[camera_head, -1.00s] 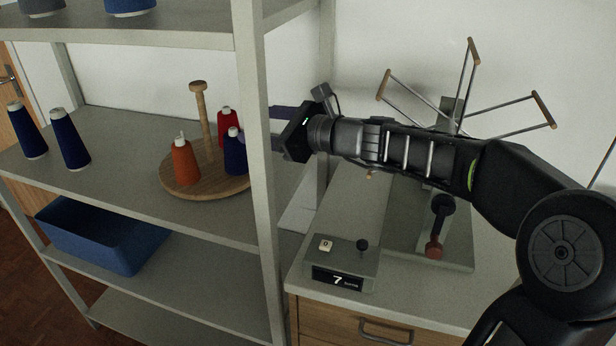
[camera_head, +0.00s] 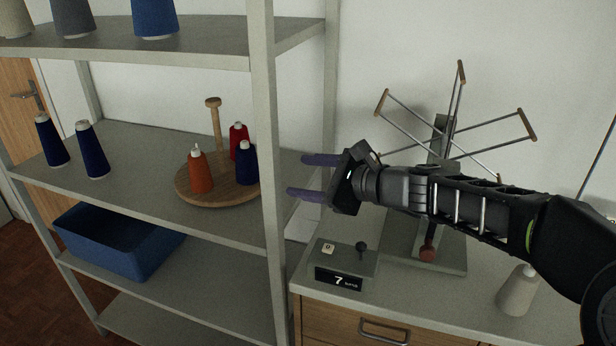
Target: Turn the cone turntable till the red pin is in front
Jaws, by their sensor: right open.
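The round wooden turntable (camera_head: 218,199) stands on the middle shelf with a wooden post (camera_head: 215,125) rising from it. An orange cone (camera_head: 201,174) is at its front left, a dark blue cone (camera_head: 247,163) at its right, and a red cone (camera_head: 238,140) towards the back. I cannot make out a separate red pin. The shelf upright hides the turntable's right edge. My right gripper (camera_head: 299,176) is open and empty, its two purple fingers pointing left, just right of that upright and apart from the turntable. My left gripper is not in view.
The grey shelf upright (camera_head: 264,120) stands between gripper and turntable in the picture. Two dark blue cones (camera_head: 92,151) stand left on the same shelf. A blue bin (camera_head: 120,245) sits below. A counter (camera_head: 400,291) with a winder and counter box (camera_head: 343,262) is at right.

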